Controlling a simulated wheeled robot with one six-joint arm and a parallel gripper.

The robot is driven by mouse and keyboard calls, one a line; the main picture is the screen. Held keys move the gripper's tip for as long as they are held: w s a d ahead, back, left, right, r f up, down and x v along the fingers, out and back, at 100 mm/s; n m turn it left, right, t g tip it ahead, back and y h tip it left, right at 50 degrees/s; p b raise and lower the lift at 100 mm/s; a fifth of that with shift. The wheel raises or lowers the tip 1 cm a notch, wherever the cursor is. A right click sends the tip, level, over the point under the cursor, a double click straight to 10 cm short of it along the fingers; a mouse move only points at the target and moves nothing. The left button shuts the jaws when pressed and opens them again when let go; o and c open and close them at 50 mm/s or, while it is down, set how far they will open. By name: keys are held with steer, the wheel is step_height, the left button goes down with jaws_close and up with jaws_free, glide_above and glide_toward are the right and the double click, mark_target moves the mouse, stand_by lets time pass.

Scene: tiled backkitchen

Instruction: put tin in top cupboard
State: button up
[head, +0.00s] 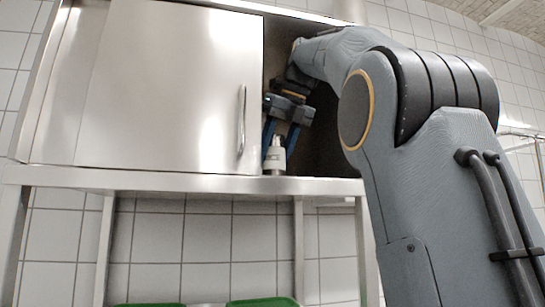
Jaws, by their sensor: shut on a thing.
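The top cupboard (170,90) is a steel cabinet on a raised steel frame. Its sliding door covers the left and middle, and its right part is open. My gripper (275,143) is inside that opening, pointing down, with its fingers shut on a small whitish tin (274,158). The tin is upright just above or on the cupboard floor near the front edge; I cannot tell whether it touches. My arm hides much of the opening's right side and the inside behind it.
The door has a vertical handle (241,120) close to the left of my gripper. The cupboard's bottom ledge (180,181) runs below. Green containers (262,302) show at the bottom of the picture. White tiled wall lies behind.

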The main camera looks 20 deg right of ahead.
mark_target(277, 144)
steer(key=shift+w+f, duration=0.1)
steer(key=shift+w, duration=0.05)
steer(key=shift+f, duration=0.1)
steer(key=o, duration=1.3)
steer(key=shift+r, duration=0.35)
steer(key=v, duration=0.3)
steer(key=shift+d+f, duration=0.1)
steer(key=s+b, duration=0.1)
steer(key=s, duration=0.3)
steer(key=s+d+b, duration=0.1)
steer(key=s, duration=0.3)
steer(key=s+d+b, duration=0.1)
steer(key=s+b, duration=0.1)
steer(key=s, duration=0.2)
steer(key=shift+d+f, duration=0.1)
